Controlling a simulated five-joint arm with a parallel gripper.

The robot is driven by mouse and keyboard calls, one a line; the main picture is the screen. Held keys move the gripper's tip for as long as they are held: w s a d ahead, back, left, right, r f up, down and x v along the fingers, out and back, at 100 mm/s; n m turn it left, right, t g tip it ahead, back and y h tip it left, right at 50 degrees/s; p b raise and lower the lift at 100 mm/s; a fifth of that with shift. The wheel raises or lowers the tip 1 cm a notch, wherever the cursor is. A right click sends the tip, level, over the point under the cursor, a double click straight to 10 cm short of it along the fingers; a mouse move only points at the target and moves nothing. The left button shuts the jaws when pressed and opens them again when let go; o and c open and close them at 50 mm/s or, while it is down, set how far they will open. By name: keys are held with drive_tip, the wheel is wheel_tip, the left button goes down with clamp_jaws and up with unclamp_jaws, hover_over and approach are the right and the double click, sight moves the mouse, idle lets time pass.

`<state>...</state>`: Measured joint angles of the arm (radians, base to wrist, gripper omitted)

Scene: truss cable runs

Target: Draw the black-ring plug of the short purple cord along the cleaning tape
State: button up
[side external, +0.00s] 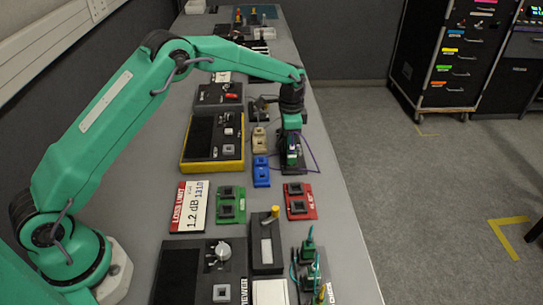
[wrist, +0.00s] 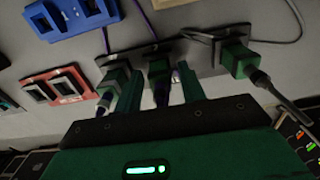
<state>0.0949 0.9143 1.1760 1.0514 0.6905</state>
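My gripper (wrist: 162,92) points down over a dark holder (side external: 292,165) at the table's right side. In the wrist view its two green fingers stand either side of a green plug with a dark lower end (wrist: 160,76), with small gaps visible, so it looks open. A second green plug with a pale ring (wrist: 108,88) sits left of it. A third green plug (wrist: 236,58) with a black boot and dark cord sits to the right. A purple cord (side external: 310,150) loops beside the holder. A dark box with a pale strip (side external: 266,245) and yellow knob looks like the cleaning tape.
A blue double block (side external: 261,172), a red one (side external: 299,200) and a green one (side external: 231,204) stand near the holder. A loss-limit card (side external: 189,207) lies left. Another dark holder with green plugs (side external: 309,265) stands at front right, near the table edge.

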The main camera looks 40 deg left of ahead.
clamp_jaws()
drive_tip(key=shift+r, duration=0.25)
drive_tip(key=shift+r, duration=2.05)
drive_tip(key=shift+r, duration=0.15)
